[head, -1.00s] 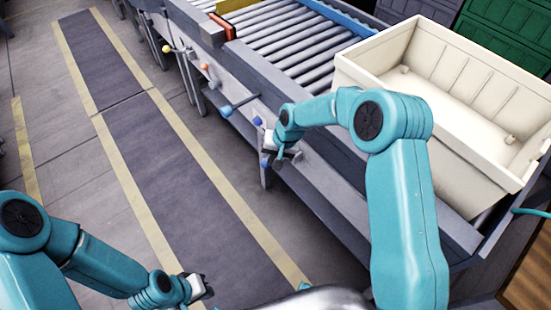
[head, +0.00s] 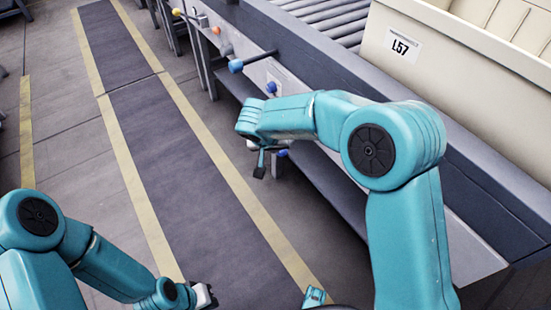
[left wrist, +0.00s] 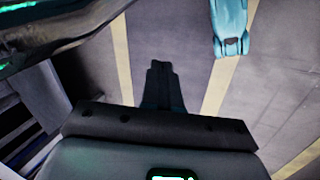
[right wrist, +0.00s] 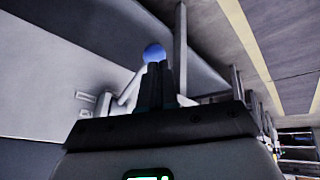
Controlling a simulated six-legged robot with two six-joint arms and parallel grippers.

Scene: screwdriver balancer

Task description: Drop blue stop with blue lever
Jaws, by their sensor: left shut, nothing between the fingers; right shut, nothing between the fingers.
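My right gripper (head: 260,170) is shut and empty beside the conveyor's side. A blue ball knob (head: 282,152) shows just to the right of its fingers. In the right wrist view a blue ball (right wrist: 154,53) on a pale rod is just beyond the closed fingertips (right wrist: 160,68); I cannot tell whether they touch. I cannot tell which is the task's lever. My left gripper (head: 205,296) is shut and empty, low over the floor. The blue stop is not visible now.
Orange (head: 216,30) and yellow (head: 176,12) knobs stick out farther along the conveyor. A cream crate (head: 440,65) labelled L57 stands on the rollers (head: 335,20). A dark, yellow-edged floor lane (head: 170,140) runs clear alongside.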

